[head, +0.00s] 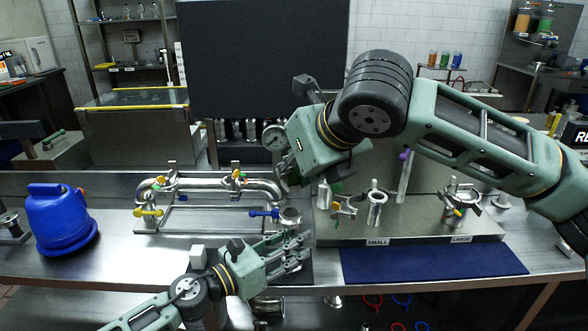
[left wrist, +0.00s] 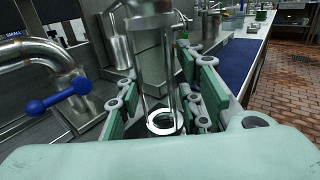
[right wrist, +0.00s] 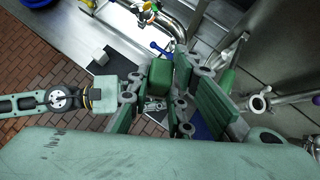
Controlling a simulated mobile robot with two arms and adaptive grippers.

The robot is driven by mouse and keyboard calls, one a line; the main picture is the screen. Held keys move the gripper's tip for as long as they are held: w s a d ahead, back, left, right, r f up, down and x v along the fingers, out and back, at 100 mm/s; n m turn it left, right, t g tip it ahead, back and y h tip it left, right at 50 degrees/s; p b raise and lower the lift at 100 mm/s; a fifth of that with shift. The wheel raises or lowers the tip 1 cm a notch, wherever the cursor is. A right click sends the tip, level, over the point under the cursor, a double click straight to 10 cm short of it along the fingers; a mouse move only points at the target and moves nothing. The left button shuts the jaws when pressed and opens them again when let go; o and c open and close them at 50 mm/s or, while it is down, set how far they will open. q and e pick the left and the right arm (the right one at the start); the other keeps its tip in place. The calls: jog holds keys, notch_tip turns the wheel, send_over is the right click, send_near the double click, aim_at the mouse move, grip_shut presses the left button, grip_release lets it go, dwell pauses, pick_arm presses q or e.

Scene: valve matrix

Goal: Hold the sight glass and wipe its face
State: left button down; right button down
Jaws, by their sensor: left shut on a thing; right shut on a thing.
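The sight glass shows its round metal top (head: 290,215) in the head view. In the left wrist view its metal upper part (left wrist: 152,22), upright rods and bright lower ring (left wrist: 165,122) stand between my left fingers. My left gripper (head: 302,247) is shut on it, and the fingers hide part of its lower body. My right gripper (head: 288,172) is above the sight glass, pointing down. In the right wrist view it seems shut on a green block (right wrist: 160,76); its fingers and the angle partly hide this. I cannot tell whether the block touches the glass face.
A pipe loop with coloured valves (head: 210,190) lies left of the sight glass. A gauge (head: 275,138) is close to my right gripper. A blue container (head: 60,218) stands far left. Metal fittings (head: 377,207) stand right on a plate; the blue mat (head: 435,262) is clear.

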pick_arm(q)
jog(key=c, duration=1.1)
grip_release()
